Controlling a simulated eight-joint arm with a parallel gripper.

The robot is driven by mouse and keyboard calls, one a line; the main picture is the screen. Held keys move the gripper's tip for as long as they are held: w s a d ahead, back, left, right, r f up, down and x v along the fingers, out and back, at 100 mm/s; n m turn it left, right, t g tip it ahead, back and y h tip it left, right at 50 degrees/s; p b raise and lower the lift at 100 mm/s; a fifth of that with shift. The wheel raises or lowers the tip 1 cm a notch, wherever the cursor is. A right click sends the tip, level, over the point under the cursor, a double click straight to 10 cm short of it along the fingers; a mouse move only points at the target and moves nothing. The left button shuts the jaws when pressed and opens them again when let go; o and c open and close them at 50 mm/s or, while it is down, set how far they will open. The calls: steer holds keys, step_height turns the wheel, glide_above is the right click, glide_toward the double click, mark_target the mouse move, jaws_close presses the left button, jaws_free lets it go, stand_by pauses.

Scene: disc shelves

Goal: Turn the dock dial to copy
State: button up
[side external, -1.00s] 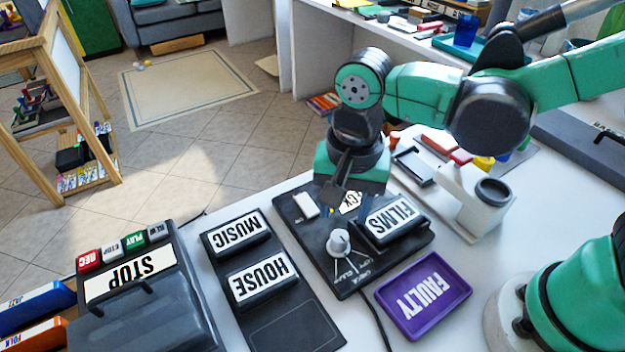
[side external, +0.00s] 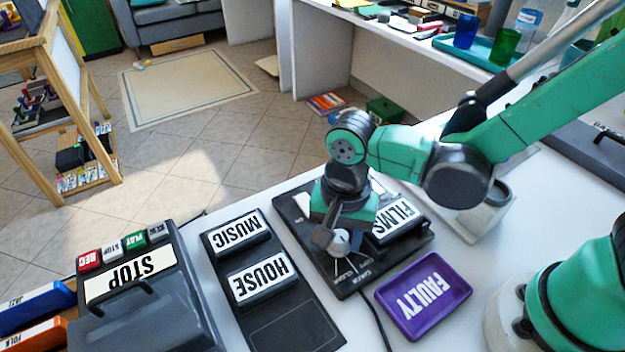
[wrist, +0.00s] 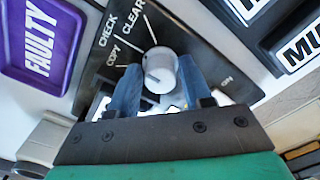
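The grey-white dock dial (wrist: 160,70) stands on the black dock panel (wrist: 190,25), among the labels CHECK, COPY (wrist: 116,56) and CLEAR in the wrist view. Which label the dial points to is not clear to me. My gripper (wrist: 160,78) is open, with one blue-grey finger on each side of the dial and small gaps seeming to show. In the side view my gripper (side external: 335,240) is low over the dock (side external: 350,282), and its fingers partly hide the dial. The FILMS cartridge (side external: 397,215) sits in the dock beside my gripper.
The purple FAULTY tray (side external: 423,295) lies right of the dock. The holder with the MUSIC (side external: 238,233) and HOUSE (side external: 262,278) cartridges is on its left. The deck labelled STOP (side external: 130,275) is farther left. A dark cable runs from the dock's near edge.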

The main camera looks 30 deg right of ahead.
jaws_close()
steer(key=shift+n, duration=0.4)
steer(key=n, duration=0.3)
steer(key=shift+n, duration=2.5)
steer(key=shift+o, duration=0.7)
jaws_free()
